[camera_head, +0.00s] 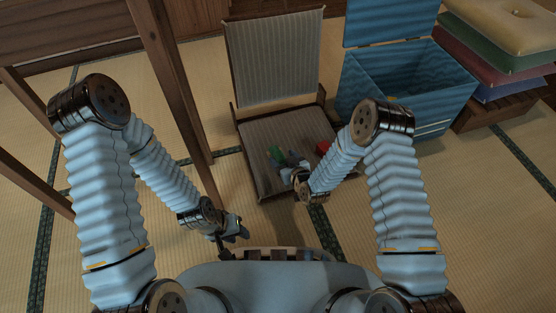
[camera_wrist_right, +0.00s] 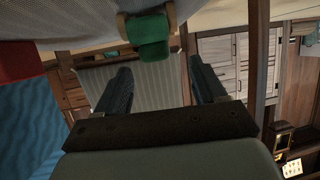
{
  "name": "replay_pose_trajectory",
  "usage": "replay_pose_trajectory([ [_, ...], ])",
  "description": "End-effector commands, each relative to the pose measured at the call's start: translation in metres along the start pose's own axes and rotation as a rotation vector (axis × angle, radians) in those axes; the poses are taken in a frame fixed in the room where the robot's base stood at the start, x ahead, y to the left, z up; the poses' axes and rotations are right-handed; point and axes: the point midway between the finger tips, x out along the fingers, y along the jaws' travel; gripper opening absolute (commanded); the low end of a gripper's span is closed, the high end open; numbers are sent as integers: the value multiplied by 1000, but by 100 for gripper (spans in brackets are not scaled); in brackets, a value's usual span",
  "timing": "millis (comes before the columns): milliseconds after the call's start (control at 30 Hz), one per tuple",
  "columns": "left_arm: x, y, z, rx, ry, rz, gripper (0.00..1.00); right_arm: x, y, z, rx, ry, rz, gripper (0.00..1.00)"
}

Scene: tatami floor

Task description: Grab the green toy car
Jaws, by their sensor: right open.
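The green toy car (camera_head: 276,154) sits on the striped seat of a low wooden chair (camera_head: 256,140) in the head view, partly hidden by my right gripper. In the right wrist view the green car (camera_wrist_right: 150,38) shows a rounded green body with tan wheel-like parts at its sides. My right gripper (camera_head: 285,164) is over the seat close to the car. In the wrist view its two fingers (camera_wrist_right: 160,66) are apart, with the car just beyond the tips and nothing held. My left gripper (camera_head: 235,230) hangs low left of centre, away from the car; its jaws are unclear.
A red object (camera_head: 323,147) lies on the seat right of the car. An open blue chest (camera_head: 405,90) stands behind right, beside stacked cushions (camera_head: 505,45). A wooden post (camera_head: 175,85) stands left of the chair. Tatami is clear at right.

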Motion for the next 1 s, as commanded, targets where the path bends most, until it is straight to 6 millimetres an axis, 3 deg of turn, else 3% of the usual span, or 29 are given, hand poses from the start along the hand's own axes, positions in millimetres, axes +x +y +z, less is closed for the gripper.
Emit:
replay_pose_trajectory([
  [400, 16, -6, -1, -1, 4, -1, 38, 53, 1, 2, 1, -2, 1, 70],
  [667, 16, -6, -1, -1, 5, -1, 38, 56, 1, 1, 1, -3, 0, 70],
  [1000, 16, -6, -1, -1, 5, -1, 38, 55, 1, 1, 1, -3, 0, 20],
])
